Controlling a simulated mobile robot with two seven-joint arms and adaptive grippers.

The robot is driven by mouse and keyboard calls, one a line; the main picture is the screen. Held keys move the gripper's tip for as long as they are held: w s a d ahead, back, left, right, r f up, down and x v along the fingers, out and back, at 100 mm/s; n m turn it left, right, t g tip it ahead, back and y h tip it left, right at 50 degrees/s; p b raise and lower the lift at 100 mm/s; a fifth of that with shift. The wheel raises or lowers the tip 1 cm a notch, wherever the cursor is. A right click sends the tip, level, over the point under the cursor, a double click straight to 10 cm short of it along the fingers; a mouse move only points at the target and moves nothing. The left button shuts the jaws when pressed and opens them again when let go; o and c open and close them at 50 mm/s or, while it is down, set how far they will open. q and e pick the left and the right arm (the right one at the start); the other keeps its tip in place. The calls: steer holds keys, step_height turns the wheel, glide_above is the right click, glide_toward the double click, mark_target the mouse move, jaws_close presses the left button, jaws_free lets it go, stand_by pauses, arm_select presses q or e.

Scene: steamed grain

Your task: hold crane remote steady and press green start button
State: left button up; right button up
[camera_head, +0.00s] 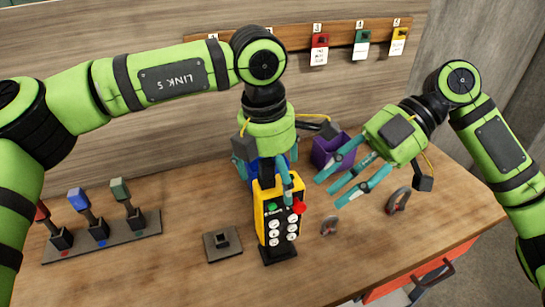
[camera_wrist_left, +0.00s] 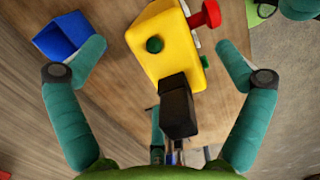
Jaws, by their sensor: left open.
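The yellow crane remote (camera_head: 261,215) stands upright on a black base, with white round buttons, a green button (camera_head: 272,207) and a red knob (camera_head: 299,207) on its front. My left gripper (camera_head: 272,180) is at the remote's top, its fingers partly hidden. In the left wrist view it is open (camera_wrist_left: 162,55), its fingers apart on either side of the yellow remote (camera_wrist_left: 168,40). That view shows a round green piece on its yellow face, another green piece at its edge, and the red knob. My right gripper (camera_head: 345,182) is open and empty, to the right of the remote.
A blue bin (camera_head: 253,172) stands behind the remote and a purple bin (camera_head: 327,150) at the back right. A lever panel (camera_head: 110,238) lies left, a small switch plate (camera_head: 222,244) left of the remote. Shackles (camera_head: 398,201) lie right. Tagged padlocks hang on the wall.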

arm_select(q)
steer(key=shift+f, duration=0.4)
steer(key=c, duration=1.8)
arm_select(e)
jaws_close()
arm_select(q)
steer(key=shift+s+f, duration=0.1)
arm_select(e)
steer(key=shift+s, duration=0.1)
